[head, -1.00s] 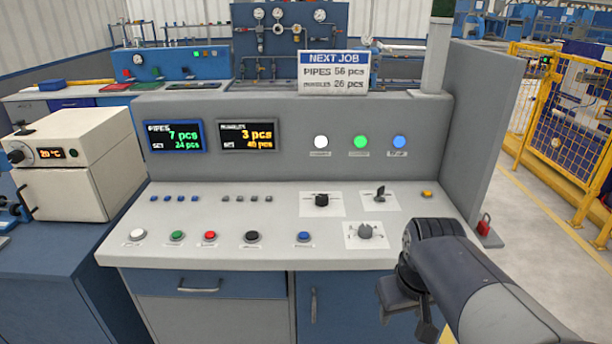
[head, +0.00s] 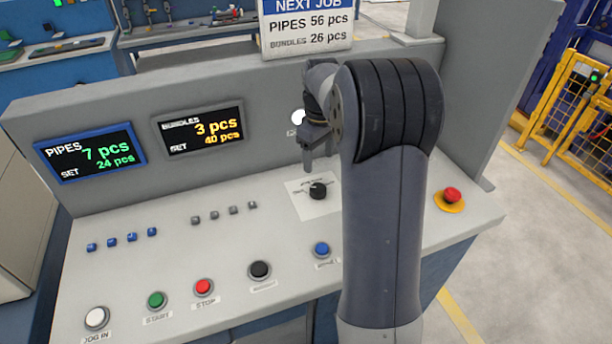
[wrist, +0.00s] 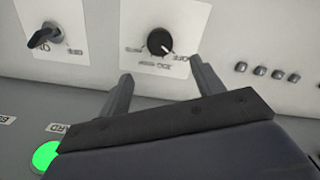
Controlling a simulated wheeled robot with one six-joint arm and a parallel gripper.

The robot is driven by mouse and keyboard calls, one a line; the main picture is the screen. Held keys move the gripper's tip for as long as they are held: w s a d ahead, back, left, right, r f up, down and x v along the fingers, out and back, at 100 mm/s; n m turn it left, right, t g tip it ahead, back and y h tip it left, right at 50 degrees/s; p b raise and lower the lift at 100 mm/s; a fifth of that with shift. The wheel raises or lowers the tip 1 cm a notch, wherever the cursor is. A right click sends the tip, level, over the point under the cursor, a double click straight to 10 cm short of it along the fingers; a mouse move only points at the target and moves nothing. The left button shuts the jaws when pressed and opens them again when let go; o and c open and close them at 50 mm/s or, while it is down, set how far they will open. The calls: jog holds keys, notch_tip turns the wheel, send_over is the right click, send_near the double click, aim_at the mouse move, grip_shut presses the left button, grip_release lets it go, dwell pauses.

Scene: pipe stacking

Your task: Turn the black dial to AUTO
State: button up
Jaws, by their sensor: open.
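The black dial (head: 318,190) sits on a white label plate (head: 301,207) on the sloping console top, just left of my arm. In the wrist view the dial (wrist: 160,42) has a white mark pointing to the lower right. The small labels around it are too blurred to read surely. My gripper (head: 318,157) hangs above and behind the dial, pointing down. In the wrist view my gripper (wrist: 162,78) is open and empty, its two fingers apart and short of the dial, which shows between and beyond their tips.
A black key-like switch (wrist: 42,36) is beside the dial's plate. A green lamp (wrist: 47,155) is near my gripper. Several push buttons, including a blue one (head: 321,249), line the console front. A red button (head: 452,195) stands right of my arm. The upright panel (head: 260,95) rises behind.

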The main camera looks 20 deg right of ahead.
aim_at(318, 188)
notch_tip(318, 188, down, 10)
jog(key=shift+s+f+p, duration=0.1)
jog(key=shift+p, duration=0.3)
jog(key=shift+c, duration=0.2)
jog(key=c, duration=0.9)
